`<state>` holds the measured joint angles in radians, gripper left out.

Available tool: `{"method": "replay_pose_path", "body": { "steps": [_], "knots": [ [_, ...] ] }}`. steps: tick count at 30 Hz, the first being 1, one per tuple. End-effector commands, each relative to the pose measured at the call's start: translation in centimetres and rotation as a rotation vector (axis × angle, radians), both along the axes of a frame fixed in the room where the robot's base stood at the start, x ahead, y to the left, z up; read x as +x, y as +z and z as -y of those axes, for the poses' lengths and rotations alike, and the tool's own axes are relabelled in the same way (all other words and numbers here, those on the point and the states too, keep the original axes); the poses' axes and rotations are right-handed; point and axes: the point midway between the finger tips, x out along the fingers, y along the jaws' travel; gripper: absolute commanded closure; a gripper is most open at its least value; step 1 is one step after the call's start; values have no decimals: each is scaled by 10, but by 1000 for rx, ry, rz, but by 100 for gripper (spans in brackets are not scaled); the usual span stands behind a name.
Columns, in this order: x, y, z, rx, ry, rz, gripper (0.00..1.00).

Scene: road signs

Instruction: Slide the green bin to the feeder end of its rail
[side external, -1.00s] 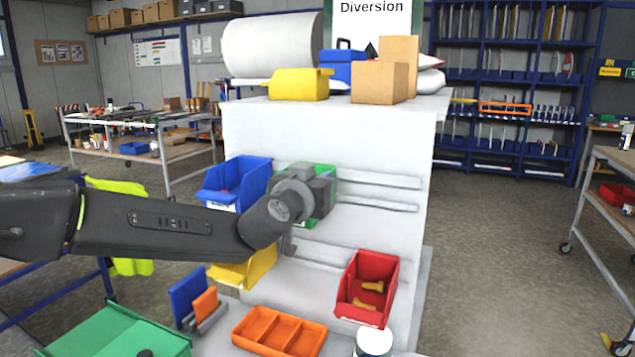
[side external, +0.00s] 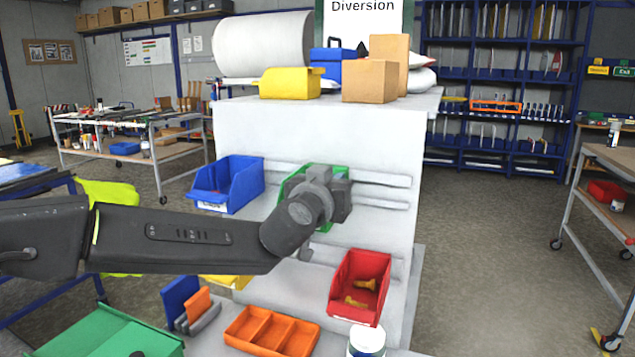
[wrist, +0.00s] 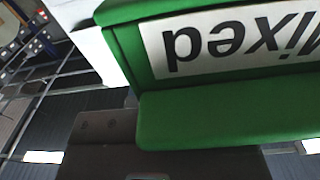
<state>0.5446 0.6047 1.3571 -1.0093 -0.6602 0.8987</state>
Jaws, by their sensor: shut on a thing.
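The green bin (side external: 291,183) hangs on the upper rails (side external: 385,180) of the white panel, mostly hidden behind my gripper (side external: 328,197) in the side view. My gripper is shut on the green bin. In the wrist view, the green bin (wrist: 215,118) fills the upper right, with its "Mixed" label upside down. The dark body of my gripper (wrist: 130,135) shows below it. Bare rail runs on to the right of the bin. Which end is the feeder end cannot be told here.
A blue bin (side external: 228,186) hangs left of the green bin, with a gap between them. A red bin (side external: 360,284) with yellow parts sits lower right. A yellow bin (side external: 228,281) is partly hidden under my arm. An orange tray (side external: 270,331) lies below.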

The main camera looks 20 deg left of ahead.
Motion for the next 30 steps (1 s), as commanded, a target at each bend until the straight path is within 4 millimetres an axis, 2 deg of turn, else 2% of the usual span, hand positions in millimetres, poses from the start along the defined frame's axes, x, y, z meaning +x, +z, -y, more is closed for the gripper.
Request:
{"method": "replay_pose_path", "body": {
  "steps": [3, 18, 24, 30],
  "knots": [
    [-2, -1, 17, -1, -6, -1, 100],
    [-4, -1, 75, 1, -10, -1, 100],
    [-4, 0, 93, 1, -10, 0, 100],
    [-4, 0, 101, 1, -10, -1, 100]
  ]
}}
